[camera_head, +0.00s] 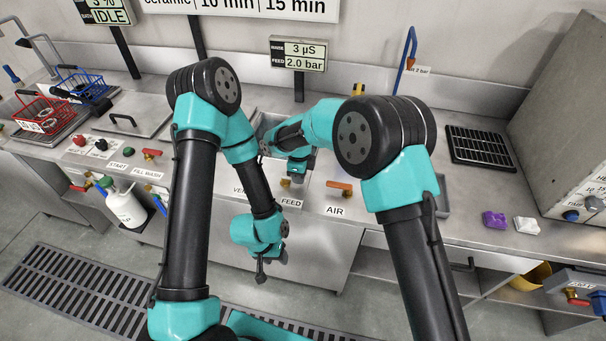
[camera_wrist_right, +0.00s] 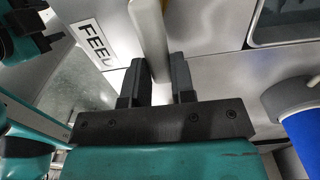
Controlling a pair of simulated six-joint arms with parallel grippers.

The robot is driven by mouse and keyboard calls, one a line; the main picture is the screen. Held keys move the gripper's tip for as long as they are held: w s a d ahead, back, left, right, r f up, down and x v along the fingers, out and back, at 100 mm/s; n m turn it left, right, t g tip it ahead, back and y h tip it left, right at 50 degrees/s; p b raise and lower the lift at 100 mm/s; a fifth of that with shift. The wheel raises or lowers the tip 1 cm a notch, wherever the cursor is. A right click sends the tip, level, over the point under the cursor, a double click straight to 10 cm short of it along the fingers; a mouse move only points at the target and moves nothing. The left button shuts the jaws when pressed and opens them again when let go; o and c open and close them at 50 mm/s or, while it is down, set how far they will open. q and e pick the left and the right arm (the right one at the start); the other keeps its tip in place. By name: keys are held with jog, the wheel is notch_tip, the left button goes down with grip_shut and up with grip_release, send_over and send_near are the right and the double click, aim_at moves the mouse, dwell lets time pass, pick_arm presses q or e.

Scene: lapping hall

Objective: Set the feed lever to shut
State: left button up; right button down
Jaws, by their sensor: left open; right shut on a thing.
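The feed lever is a pale, bar-shaped handle (camera_wrist_right: 150,38) that runs between the fingers of my right gripper (camera_wrist_right: 158,78) in the right wrist view. The gripper is shut on it. The FEED label (camera_wrist_right: 95,42) is just left of the lever there. In the head view my right gripper (camera_head: 294,181) is low over the counter front beside the FEED label (camera_head: 291,202), and the lever is mostly hidden behind it. My left gripper (camera_head: 261,273) is open and empty, hanging in front of the cabinet, below the counter edge.
An orange AIR lever (camera_head: 340,187) is to the right of my right gripper. A display (camera_head: 299,55) reads FEED 2.0 bar. A black grate (camera_head: 481,146) is at right.

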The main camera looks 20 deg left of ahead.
jog(key=c, duration=1)
grip_release()
jog(key=shift+o, duration=0.2)
notch_tip(320, 180, up, 18)
jog(key=shift+f, duration=0.25)
